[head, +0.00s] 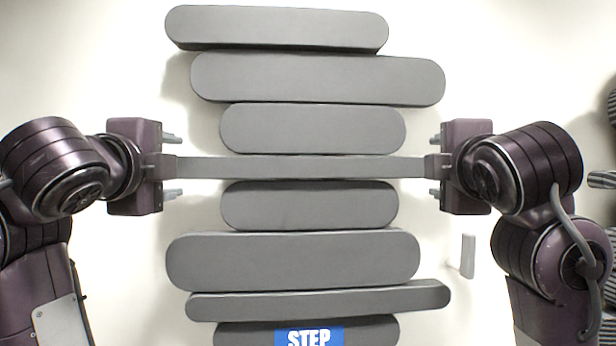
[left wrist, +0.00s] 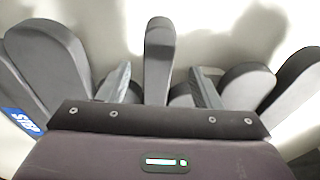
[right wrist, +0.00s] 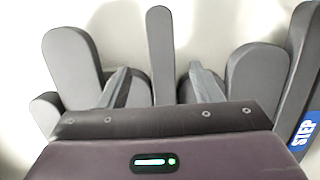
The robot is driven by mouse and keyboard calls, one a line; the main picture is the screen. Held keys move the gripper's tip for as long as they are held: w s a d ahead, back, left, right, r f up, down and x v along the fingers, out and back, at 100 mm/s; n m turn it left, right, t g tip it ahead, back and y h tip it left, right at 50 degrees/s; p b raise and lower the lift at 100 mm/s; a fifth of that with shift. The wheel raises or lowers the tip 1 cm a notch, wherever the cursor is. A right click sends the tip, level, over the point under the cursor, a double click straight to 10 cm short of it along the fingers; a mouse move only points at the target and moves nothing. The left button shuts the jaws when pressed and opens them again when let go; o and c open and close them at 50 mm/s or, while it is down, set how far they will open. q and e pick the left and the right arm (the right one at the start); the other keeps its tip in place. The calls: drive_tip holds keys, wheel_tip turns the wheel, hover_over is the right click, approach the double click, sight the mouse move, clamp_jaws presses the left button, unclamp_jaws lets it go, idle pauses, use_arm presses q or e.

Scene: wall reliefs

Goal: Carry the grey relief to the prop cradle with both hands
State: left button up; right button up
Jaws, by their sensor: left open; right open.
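The grey relief (head: 310,167) is a stack of several long, round-ended grey slats against a pale wall. Its narrow middle slat reaches out past its neighbours on both sides. My left gripper (head: 174,166) is open at that slat's left end, one finger above and one below. My right gripper (head: 436,166) is open at the right end in the same way. In the left wrist view the slat end (left wrist: 158,60) stands between the spread fingers, with gaps on both sides. The right wrist view shows the same at the other end (right wrist: 162,55). I cannot make out the prop cradle.
A blue STEP sign (head: 309,337) lies over the lowest slat at the bottom edge. A small light-grey peg (head: 468,256) stands out right of the relief. Dark ribbed things (head: 609,262) show at the right edge. The wall left of the relief is bare.

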sight(182, 168)
use_arm(q)
drive_tip(key=shift+w+f, duration=0.1)
drive_tip(key=shift+w, duration=0.25)
drive_tip(key=w, duration=0.6)
drive_tip(key=shift+w+d, duration=0.25)
drive_tip(key=shift+w, duration=0.15)
drive_tip(key=shift+w+d, duration=0.1)
drive_tip(key=shift+w, duration=0.35)
use_arm(e)
drive_tip(key=w, duration=0.8)
drive_tip(key=shift+w+d+f, duration=0.2)
drive_tip(key=shift+w+d, duration=0.1)
drive_tip(key=shift+d, duration=0.05)
drive_tip(key=shift+s, duration=0.1)
use_arm(q)
drive_tip(key=shift+s, duration=0.15)
use_arm(e)
drive_tip(key=shift+s+r, duration=0.1)
use_arm(q)
drive_tip(key=shift+c, duration=1.2)
use_arm(e)
drive_tip(key=shift+c, duration=1.2)
use_arm(q)
clamp_jaws()
use_arm(e)
clamp_jaws()
use_arm(q)
drive_tip(key=shift+r, duration=0.25)
use_arm(e)
drive_tip(key=shift+r, duration=0.25)
